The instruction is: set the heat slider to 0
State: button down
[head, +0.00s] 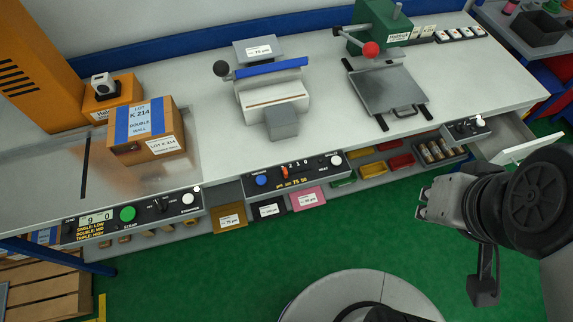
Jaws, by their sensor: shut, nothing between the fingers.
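The heat slider (285,173) is a small orange-red handle on the black control panel (315,171) at the front edge of the bench. The numbers 2, 1, 0 run left to right above its track. The handle stands at the left end, by the 2. A blue button (262,180) is to its left and a white knob (336,160) to its right. My gripper (424,204) is shut and empty, over the green floor to the right of the panel and apart from it.
A sealer with a blue bar (272,68) stands behind the panel. A carton (146,138) is at left; a green press with a red-knobbed lever (371,49) is at right. An open drawer (528,147) juts out at right.

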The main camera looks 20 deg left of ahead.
jog(key=c, duration=2.3)
grip_release()
jog(key=shift+o, duration=0.6)
jog(key=shift+w+a+r, duration=0.1)
jog(key=shift+w, duration=0.05)
jog(key=o, duration=0.5)
jog(key=w+a+n+g+p, duration=0.1)
jog(key=w+a+n, duration=0.1)
jog(key=w+a, duration=0.3)
jog(key=w, duration=0.3)
jog(key=shift+a+r+y+p, duration=0.2)
jog(key=shift+a+y+p, duration=0.1)
jog(key=shift+a, duration=0.1)
jog(key=n+g+p, duration=0.3)
jog(key=n+g, duration=0.1)
jog(key=n, duration=0.1)
send_over(285, 170)
notch_tip(285, 170, down, 17)
notch_tip(285, 170, down, 17)
jog(key=b, duration=0.4)
jog(key=shift+r, duration=0.15)
jog(key=shift+c, duration=0.6)
